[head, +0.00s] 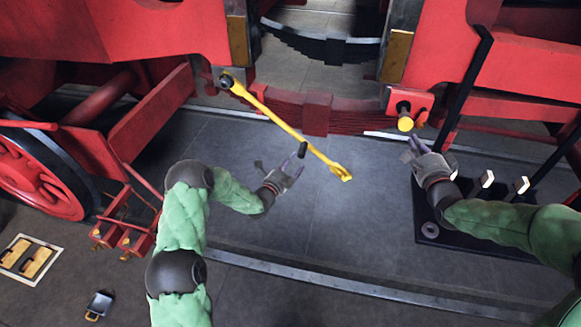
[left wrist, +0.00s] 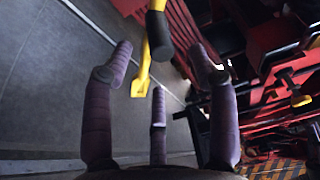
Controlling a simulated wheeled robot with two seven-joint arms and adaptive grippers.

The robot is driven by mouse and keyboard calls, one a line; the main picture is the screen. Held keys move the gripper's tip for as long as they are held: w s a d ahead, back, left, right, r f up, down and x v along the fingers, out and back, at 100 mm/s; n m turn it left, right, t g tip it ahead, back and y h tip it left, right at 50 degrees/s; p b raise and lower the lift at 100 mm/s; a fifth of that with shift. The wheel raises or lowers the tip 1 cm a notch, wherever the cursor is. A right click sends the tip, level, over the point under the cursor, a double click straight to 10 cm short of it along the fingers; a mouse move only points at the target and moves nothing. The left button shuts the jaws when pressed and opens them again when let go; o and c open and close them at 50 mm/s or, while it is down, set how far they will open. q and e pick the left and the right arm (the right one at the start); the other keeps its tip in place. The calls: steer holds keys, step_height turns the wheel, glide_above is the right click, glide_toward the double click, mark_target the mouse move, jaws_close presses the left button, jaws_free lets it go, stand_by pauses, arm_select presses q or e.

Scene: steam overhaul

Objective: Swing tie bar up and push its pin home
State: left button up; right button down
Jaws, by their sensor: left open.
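The yellow tie bar (head: 275,118) hangs from a dark pivot at its upper left and slants down to the right. Its flat free end (head: 342,173) is in the air, well below the pin. A black grip (head: 302,150) sticks out from the bar; it also shows in the left wrist view (left wrist: 158,32). My left gripper (head: 284,168) is open just below and beside this grip, with its fingers spread and nothing between them. The yellow-headed pin (head: 405,123) sits in a red bracket on the right. My right gripper (head: 412,148) is just below the pin, apart from it, its fingers spread and empty.
A black rack (head: 470,238) with several upright pieces stands on the floor at right. A red wheel (head: 38,175) and red frame parts are at left. A leaf spring (head: 318,115) lies behind the bar. The grey floor (head: 350,230) between my arms is clear.

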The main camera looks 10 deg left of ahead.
mark_target(299, 155)
arm_select(q)
steer(key=shift+x, duration=3.85)
jaws_close()
steer(key=shift+d+r, duration=0.15)
steer(key=shift+r, duration=0.1)
